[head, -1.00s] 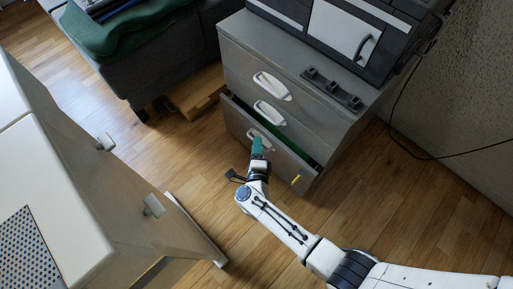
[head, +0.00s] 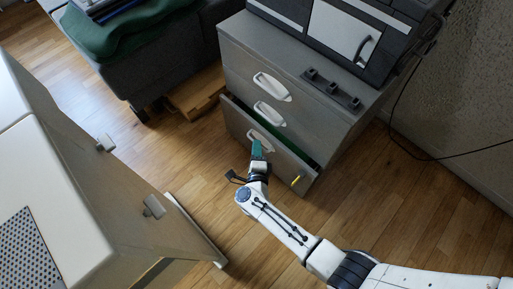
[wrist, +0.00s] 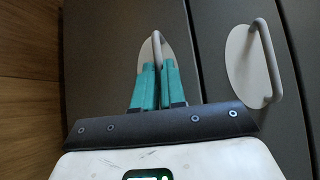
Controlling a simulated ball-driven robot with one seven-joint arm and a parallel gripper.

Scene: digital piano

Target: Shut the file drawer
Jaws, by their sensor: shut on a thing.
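The file drawer (head: 285,158) is the bottom drawer of a grey cabinet. It stands partly out, with a dark gap and green contents showing along its top edge. My gripper (head: 257,150) is at the drawer's white handle (head: 262,137). In the wrist view, the teal fingers (wrist: 158,80) are shut on the grey bar of the handle (wrist: 157,45), in front of its pale oval plate. The part of the bar between the fingers is hidden.
Two upper drawers with white handles (head: 270,113) look closed. A yellow item (head: 296,181) shows on the drawer front's right side. A pale cabinet (head: 90,190) stands at the left, a dark sofa (head: 165,60) behind. Wood floor (head: 190,150) lies open between. A cable (head: 400,140) runs at right.

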